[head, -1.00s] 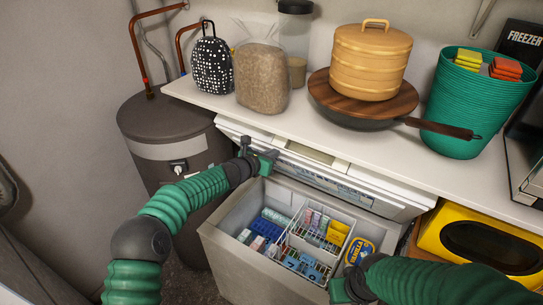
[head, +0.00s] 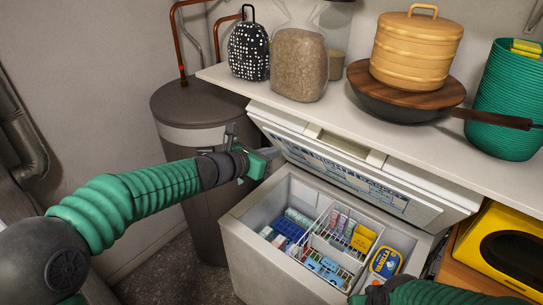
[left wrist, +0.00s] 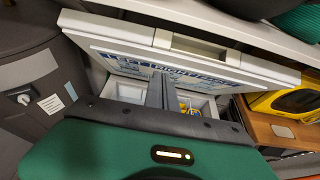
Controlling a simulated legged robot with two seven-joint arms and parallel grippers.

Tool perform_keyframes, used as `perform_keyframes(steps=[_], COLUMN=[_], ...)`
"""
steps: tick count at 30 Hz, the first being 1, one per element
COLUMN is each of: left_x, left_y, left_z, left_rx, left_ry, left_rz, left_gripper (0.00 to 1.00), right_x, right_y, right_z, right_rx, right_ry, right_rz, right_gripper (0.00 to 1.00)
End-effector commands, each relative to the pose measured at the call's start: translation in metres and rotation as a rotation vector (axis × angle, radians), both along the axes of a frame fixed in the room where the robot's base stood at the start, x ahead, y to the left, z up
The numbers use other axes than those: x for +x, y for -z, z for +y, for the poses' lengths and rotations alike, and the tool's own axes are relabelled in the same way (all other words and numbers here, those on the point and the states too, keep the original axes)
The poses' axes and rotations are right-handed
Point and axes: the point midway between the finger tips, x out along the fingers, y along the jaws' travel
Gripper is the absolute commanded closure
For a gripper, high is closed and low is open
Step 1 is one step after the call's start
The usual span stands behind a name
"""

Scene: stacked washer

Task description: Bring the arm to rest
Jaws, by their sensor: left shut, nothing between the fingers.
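My left gripper (head: 268,157) is shut and empty. In the head view it shows at the left end of the raised freezer lid (head: 430,212), above the freezer's (head: 243,262) back left corner. I cannot tell whether it touches the lid. In the left wrist view its fingers (left wrist: 160,92) are together, in front of the lid and the open freezer. My right gripper (head: 372,295) shows only in part at the bottom edge of the head view, by the freezer's front right side. Its fingertips are not clear.
The freezer stands open with baskets and several packages (head: 362,238). A white shelf (head: 500,170) above holds a pan, a steamer (head: 415,50), a green basket (head: 505,105) and bags. A grey tank (head: 190,105) stands behind left. A yellow appliance (head: 490,240) is at right.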

Motion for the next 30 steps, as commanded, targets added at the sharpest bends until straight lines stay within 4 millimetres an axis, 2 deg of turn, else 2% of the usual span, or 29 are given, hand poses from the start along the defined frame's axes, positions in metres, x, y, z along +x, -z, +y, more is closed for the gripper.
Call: perform_keyframes(steps=[5,8,11,13,15,17,18,21,24,27,30], left_x=[-0.005,-0.022,-0.065,-0.106,-0.151,-0.19,-0.216,-0.271,-0.308,-0.323,-0.326], left_y=[0.002,0.026,0.08,0.127,0.168,0.199,0.216,0.247,0.263,0.269,0.269], left_z=[0.002,0.0,0.005,0.02,0.043,0.067,0.084,0.123,0.148,0.159,0.161], left_rx=[0.012,0.155,0.49,0.782,1.059,1.267,1.385,1.594,1.686,1.714,1.719], left_ry=[0.007,0.081,0.279,0.49,0.74,0.976,1.14,1.532,1.815,1.949,1.977], left_rz=[0.0,-0.026,-0.088,-0.147,-0.209,-0.267,-0.307,-0.413,-0.504,-0.553,-0.564], left_gripper=[1.0,1.0,1.0,1.0,1.0,1.0,1.0,1.0,1.0,1.0,1.0], right_x=[0.0,0.0,0.0,0.0,0.0,0.0,0.0,0.0,0.0,0.0,0.0], right_y=[0.001,0.006,0.016,0.024,0.032,0.038,0.042,0.05,0.054,0.054,0.054], right_z=[0.0,0.0,0.0,0.0,0.0,0.0,0.0,0.0,0.0,0.0,0.0], right_rx=[0.0,0.0,0.0,0.0,0.0,0.0,0.0,0.0,0.0,0.0,0.0], right_ry=[0.0,0.0,0.0,0.0,0.0,0.0,0.0,0.0,0.0,0.0,0.0], right_rz=[0.0,0.0,0.0,0.0,0.0,0.0,0.0,0.0,0.0,0.0,0.0], right_gripper=[0.69,0.69,0.69,0.69,0.69,0.69,0.69,0.69,0.69,0.69,0.69])
